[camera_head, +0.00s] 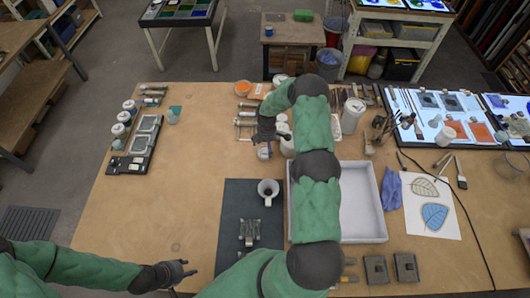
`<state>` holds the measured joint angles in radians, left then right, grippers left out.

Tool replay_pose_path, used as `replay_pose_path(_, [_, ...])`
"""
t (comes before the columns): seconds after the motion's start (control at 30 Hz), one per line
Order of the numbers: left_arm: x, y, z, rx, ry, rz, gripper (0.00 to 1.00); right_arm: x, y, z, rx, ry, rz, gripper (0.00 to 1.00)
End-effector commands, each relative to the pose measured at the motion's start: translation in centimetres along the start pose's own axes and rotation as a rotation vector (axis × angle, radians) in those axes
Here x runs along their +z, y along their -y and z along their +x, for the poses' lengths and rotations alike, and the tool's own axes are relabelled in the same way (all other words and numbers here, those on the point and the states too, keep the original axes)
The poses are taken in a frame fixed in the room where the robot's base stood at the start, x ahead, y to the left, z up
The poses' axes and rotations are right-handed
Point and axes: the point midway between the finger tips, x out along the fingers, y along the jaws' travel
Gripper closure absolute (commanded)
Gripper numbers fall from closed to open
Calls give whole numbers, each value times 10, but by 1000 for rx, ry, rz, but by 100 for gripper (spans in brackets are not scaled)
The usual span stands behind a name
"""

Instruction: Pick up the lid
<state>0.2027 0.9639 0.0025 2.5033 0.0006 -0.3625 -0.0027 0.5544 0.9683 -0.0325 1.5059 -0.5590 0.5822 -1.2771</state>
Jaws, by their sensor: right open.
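My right gripper (267,137) is open above the far middle of the wooden table, its arm arching over from the near side. Just below its fingers is a small pale round item (264,152), perhaps a jar or a lid; it is too small to tell which. White jars (285,147) stand close to the right of the gripper, partly hidden by my arm. I cannot single out the lid with certainty. My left gripper (188,271) hangs low at the table's near edge, open and empty, away from the jars.
A white mug (268,190) and a metal piece (249,231) are on a dark mat (236,205). A shallow white tray (364,205) lies partly under my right arm. Table between rack and mat is clear.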

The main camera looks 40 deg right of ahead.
Motion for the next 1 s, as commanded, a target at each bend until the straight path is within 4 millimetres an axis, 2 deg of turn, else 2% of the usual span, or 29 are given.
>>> replay_pose_path(0.4, [0,-6,-17,0,0,0,60,-6,-2,40,-2,0,1,5])
replay_pose_path(0.77, [1,-6,-18,0,0,0,60,-6,-3,46,0,0,0,5])
replay_pose_path(0.93, [1,-6,-18,0,0,0,60,-6,-3,46,0,0,0,50])
replay_pose_path(1.0, [1,-6,-18,0,0,0,60,-6,-3,46,0,0,0,55])
